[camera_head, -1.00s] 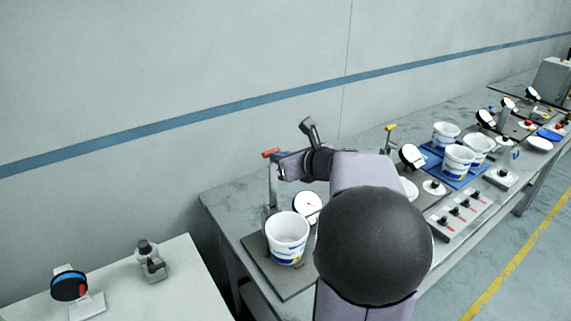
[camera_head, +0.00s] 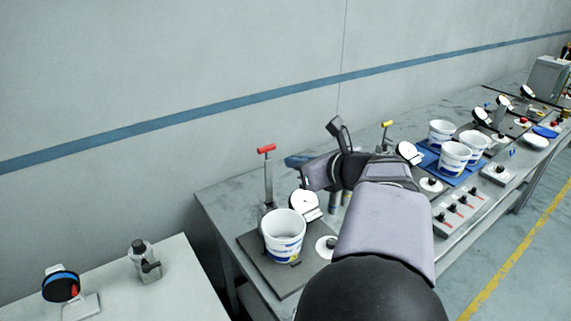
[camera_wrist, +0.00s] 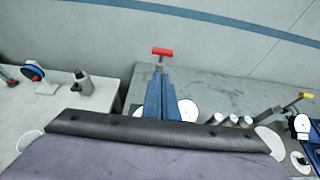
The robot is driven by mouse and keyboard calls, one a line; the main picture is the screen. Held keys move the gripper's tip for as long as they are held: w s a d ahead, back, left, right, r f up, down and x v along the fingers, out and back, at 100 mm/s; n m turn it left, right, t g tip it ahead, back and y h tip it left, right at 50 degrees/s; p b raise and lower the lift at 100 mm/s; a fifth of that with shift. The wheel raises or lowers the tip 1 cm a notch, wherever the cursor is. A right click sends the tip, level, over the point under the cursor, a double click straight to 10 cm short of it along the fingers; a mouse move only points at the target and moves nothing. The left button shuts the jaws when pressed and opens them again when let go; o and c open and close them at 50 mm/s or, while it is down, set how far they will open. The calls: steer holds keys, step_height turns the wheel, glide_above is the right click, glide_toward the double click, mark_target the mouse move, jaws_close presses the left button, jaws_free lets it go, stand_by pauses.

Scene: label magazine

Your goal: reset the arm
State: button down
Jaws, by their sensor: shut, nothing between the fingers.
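My gripper (camera_head: 296,160) is partly hidden behind my wrist in the head view. It is just right of the red-handled post (camera_head: 266,148) and apart from it in the picture. In the wrist view my blue fingers (camera_wrist: 159,72) are together and empty. They point toward the red T-handle (camera_wrist: 163,52), which shows just beyond their tips; the distance is unclear. A white bucket with blue and yellow markings (camera_head: 284,240) stands upright on a dark plate (camera_head: 252,252) below.
A white dial (camera_head: 304,204) stands behind the bucket. A yellow-handled post (camera_head: 387,125), another dial (camera_head: 409,152) and several buckets on a blue mat (camera_head: 428,160) are farther right. A separate table (camera_head: 190,290) stands at left. The wall (camera_head: 150,60) is behind.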

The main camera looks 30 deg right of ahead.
steer(key=v, duration=0.4)
steer(key=shift+w+r, duration=0.1)
steer(key=shift+r, duration=0.2)
steer(key=s+f+n+g+h, duration=0.1)
steer(key=s+f+n+g, duration=0.45)
steer(key=f+n, duration=0.5)
steer(key=s+f+n+g, duration=0.4)
steer(key=s+f+n, duration=0.3)
steer(key=f+n, duration=0.35)
steer(key=a+f+n+g, duration=0.1)
steer(key=a+f+n, duration=0.2)
steer(key=a+n, duration=0.2)
steer(key=a+f+n+g, duration=0.1)
steer(key=a+n, duration=0.4)
steer(key=a, duration=0.5)
steer(key=a+f+n+g+y, duration=0.1)
steer(key=a+f+n, duration=0.3)
steer(key=a, duration=0.3)
steer(key=shift+s+a+f+n+g, duration=0.25)
steer(key=shift+a+f+n+g, duration=0.15)
steer(key=shift+n, duration=0.1)
